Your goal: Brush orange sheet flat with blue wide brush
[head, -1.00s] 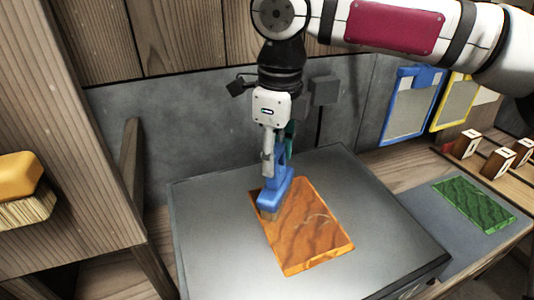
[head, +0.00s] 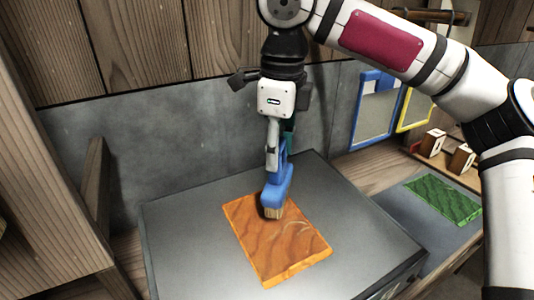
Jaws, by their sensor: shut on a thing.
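The orange sheet (head: 278,245) lies on the grey metal slab, with wavy grain and some pale curved marks on its right part. The blue wide brush (head: 277,190) is upright, with its tan bristles down at the upper middle of the sheet. The bristles look to be touching the sheet. My gripper (head: 273,155) is above the sheet and shut on the brush's blue handle. The handle partly hides the fingertips.
The grey slab (head: 185,240) has bare room around the sheet. A green sheet (head: 445,198) lies on a lower grey surface at right. Blue (head: 375,110) and yellow (head: 415,108) frames hang on the back wall. White-faced wooden blocks (head: 432,142) stand at right. A wooden post (head: 97,190) rises at left.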

